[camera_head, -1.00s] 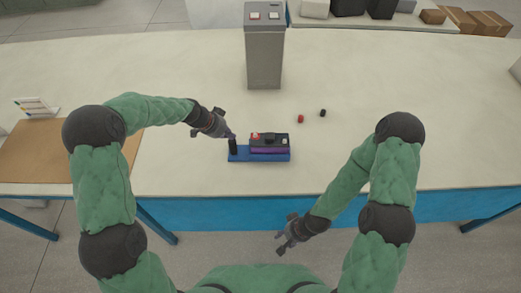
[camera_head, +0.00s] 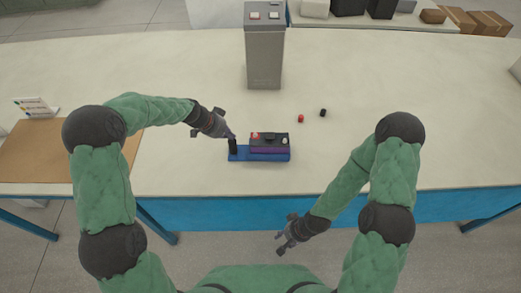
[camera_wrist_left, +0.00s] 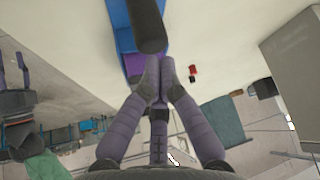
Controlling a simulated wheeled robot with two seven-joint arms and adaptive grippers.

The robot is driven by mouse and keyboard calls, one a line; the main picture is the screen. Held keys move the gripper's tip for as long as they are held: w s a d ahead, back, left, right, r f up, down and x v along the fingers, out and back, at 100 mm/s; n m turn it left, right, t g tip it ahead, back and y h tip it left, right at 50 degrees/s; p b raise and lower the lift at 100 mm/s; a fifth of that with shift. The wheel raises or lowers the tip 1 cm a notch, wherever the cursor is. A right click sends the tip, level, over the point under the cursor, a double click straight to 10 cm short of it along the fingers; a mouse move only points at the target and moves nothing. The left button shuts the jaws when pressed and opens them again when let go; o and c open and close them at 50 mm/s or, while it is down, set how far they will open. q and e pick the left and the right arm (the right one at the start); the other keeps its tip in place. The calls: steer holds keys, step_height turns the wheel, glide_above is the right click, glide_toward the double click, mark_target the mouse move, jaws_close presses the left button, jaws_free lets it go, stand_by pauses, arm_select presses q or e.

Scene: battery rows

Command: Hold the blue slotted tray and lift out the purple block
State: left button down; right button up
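The blue slotted tray (camera_head: 238,157) lies on the table near its front edge. A dark upright post (camera_head: 233,147) stands at its left end. The purple block (camera_head: 268,150) sits in the tray with a black top (camera_head: 270,140) bearing small red and white marks. My left gripper (camera_head: 235,139) is at the post. In the left wrist view its fingers (camera_wrist_left: 160,66) are close together right by the dark post (camera_wrist_left: 148,25), which partly hides the tray (camera_wrist_left: 122,30); whether they clasp it is unclear. My right gripper (camera_head: 278,237) hangs in front of the table edge, away from the tray.
A tall grey box (camera_head: 264,50) stands behind the tray. A brown mat (camera_head: 40,155) and a small card stand (camera_head: 37,106) are at far left. The table's right side is clear.

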arm_select(q)
steer(key=shift+f+b, duration=0.55)
steer(key=shift+f, duration=0.05)
